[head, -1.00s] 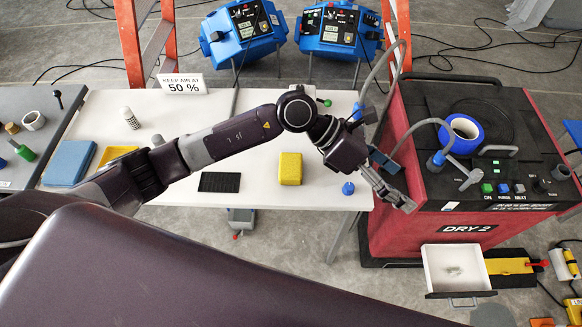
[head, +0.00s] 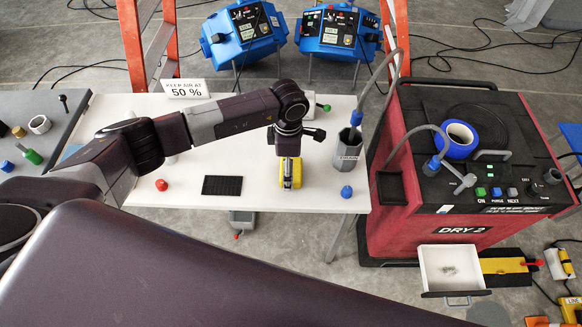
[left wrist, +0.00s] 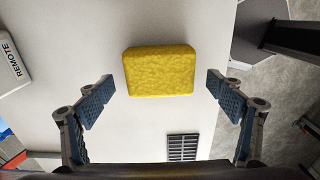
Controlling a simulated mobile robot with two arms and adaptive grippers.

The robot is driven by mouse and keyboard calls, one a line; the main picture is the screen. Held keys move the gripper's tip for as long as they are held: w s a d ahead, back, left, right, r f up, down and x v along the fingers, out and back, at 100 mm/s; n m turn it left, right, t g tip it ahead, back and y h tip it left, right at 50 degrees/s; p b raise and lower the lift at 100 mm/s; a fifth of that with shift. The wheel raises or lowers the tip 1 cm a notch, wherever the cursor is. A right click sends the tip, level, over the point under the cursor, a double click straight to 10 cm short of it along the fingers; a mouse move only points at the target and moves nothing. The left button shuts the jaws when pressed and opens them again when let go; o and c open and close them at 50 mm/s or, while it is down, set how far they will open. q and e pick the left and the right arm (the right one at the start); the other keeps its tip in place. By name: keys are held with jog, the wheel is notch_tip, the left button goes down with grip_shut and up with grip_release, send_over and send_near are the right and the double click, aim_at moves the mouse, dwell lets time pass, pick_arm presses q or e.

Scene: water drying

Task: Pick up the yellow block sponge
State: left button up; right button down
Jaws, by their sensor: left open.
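The yellow block sponge (left wrist: 160,71) lies on the white table (head: 255,191), between the black slotted pad and the blue knob. In the head view the sponge (head: 280,180) is partly hidden under my left gripper (head: 289,178). In the left wrist view my left gripper (left wrist: 158,100) is open. Its two fingers stand on either side of the sponge, with a gap on each side, and do not touch it. The gripper points down above the sponge. My right gripper is not in view.
A black slotted pad (head: 222,185), a red knob (head: 161,185) and a blue knob (head: 347,192) are near the table's front. A grey container (head: 348,145) stands at right. The red DRY 2 machine (head: 400,225) with an open drawer (head: 452,252) stands beyond the table's right edge.

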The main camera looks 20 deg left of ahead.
pick_arm(q)
jog(key=shift+f, duration=0.75)
jog(key=c, duration=1.1)
jog(key=shift+o, duration=0.2)
jog(key=shift+r, duration=0.15)
notch_tip(320, 180, up, 20)
jog(key=b, duration=0.5)
jog(key=shift+b, duration=0.35)
jog(key=o, duration=0.3)
jog(key=c, duration=0.4)
